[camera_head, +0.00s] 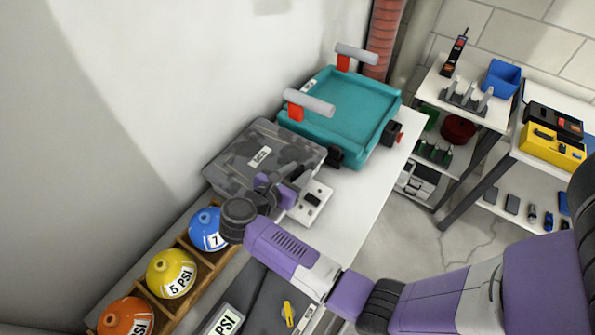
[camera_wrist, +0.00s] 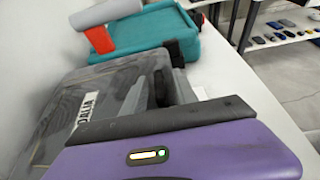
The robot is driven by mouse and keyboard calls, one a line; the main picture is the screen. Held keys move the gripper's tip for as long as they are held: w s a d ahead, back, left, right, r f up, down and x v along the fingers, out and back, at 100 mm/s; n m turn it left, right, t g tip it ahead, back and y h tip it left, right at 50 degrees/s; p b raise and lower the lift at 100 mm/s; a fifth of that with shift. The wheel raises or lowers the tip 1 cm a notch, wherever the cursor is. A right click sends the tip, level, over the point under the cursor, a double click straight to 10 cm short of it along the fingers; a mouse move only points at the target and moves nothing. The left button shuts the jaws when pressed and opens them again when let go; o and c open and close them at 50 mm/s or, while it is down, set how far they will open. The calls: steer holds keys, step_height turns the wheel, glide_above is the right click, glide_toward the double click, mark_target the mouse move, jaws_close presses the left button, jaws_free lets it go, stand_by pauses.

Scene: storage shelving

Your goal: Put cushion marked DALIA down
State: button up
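The cushion marked DALIA (camera_head: 240,155) is a flat grey block with a dark camouflage pattern and a white label. It is at the near end of the white tabletop (camera_head: 362,195), against the wall side. In the wrist view the cushion (camera_wrist: 120,85) fills the left middle, and its label reads DALIA. My gripper (camera_head: 298,180) is at the cushion's right edge, with its fingers closed about that edge. The purple gripper body hides part of the cushion's near side. Whether the cushion's underside touches the table is hidden.
A teal tray (camera_head: 350,118) with grey-and-red handles stands just behind the cushion. A white plate (camera_head: 314,203) with a black square lies beside my gripper. A wooden rack (camera_head: 182,300) holds blue, yellow and orange balls. The tabletop's right strip is clear. Shelves (camera_head: 478,105) stand at the right.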

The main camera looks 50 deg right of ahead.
steer(key=shift+r, duration=0.15)
steer(key=b+v, duration=0.3)
steer(key=v, duration=0.9)
steer(key=shift+a, duration=0.1)
steer(key=shift+s+d, duration=0.25)
steer(key=shift+d, duration=0.15)
steer(key=s+d+r+n+t+h, duration=0.5)
steer(key=s+d+r+n+h, duration=0.1)
steer(key=d+r+n, duration=0.15)
steer(key=s+a+r+n+t+y, duration=0.1)
steer(key=s+a+r+n+t, duration=0.15)
steer(key=n+t, duration=0.3)
steer(key=s+a+r+n+t+y, duration=0.1)
steer(key=s+r+n+t, duration=0.15)
steer(key=n+t, duration=0.35)
steer(key=s+a+r+n+t+y, duration=0.15)
steer(key=a+n+y, duration=0.25)
steer(key=n+y, duration=0.5)
steer(key=s+a+n+t+y, duration=0.3)
steer(key=a+n+y, duration=0.15)
steer(key=n, duration=0.85)
steer(key=s+a+f+n+g+y, duration=0.4)
steer(key=s+n, duration=0.4)
steer(key=n, duration=0.4)
step_height(320, 180, down, 2)
steer(key=a+g, duration=0.1)
steer(key=g, duration=0.1)
steer(key=shift+s+a+f+n+g, duration=0.25)
steer(key=shift+s+a+n+g, duration=0.05)
steer(key=shift+s+a, duration=0.1)
